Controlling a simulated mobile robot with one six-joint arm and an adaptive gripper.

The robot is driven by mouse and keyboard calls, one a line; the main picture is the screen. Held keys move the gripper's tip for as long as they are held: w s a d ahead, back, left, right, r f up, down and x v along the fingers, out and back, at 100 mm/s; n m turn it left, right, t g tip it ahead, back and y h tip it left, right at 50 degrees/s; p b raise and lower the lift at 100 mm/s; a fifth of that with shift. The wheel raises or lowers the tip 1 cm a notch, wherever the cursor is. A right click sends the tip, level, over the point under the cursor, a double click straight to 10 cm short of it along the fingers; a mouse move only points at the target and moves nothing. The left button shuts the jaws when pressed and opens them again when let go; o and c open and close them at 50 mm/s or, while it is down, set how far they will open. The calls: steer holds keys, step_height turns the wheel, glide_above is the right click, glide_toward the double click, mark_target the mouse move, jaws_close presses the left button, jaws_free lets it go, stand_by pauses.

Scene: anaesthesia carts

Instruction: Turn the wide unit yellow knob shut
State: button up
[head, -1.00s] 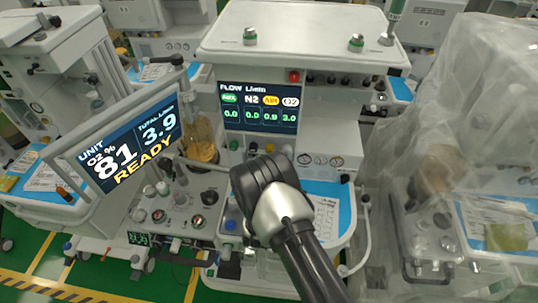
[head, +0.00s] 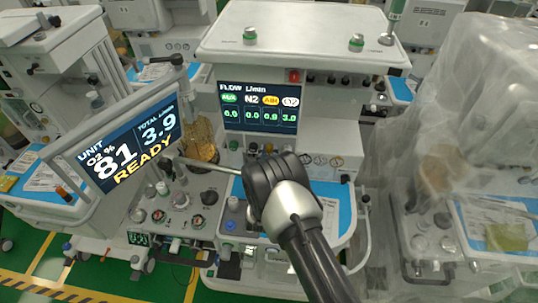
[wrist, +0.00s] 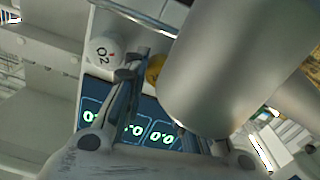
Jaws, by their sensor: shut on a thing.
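The wide unit (head: 305,50) stands in the middle of the head view. Its flow screen (head: 259,107) has a yellow AIR column reading about 0.8 or 0.9, too small to be sure. The yellow knob (wrist: 154,69) shows partly in the wrist view, at my fingertips, beside the white O2 knob (wrist: 103,51). My gripper (wrist: 142,66) is shut on the yellow knob; a large grey cylinder hides part of the grip.
A tilted unit display (head: 128,146) reading 81 and 3.9 stands at left. A plastic-draped machine (head: 455,150) stands close on the right.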

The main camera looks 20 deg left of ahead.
steer(key=shift+c, duration=1.3)
steer(key=shift+f+m+b, duration=0.15)
steer(key=shift+m+b, duration=0.55)
steer(key=shift+b, duration=0.3)
steer(key=shift+m+b, duration=1)
steer(key=shift+r+m+b, duration=0.2)
steer(key=shift+m+b, duration=0.1)
steer(key=shift+m, duration=0.3)
steer(key=o, duration=0.8)
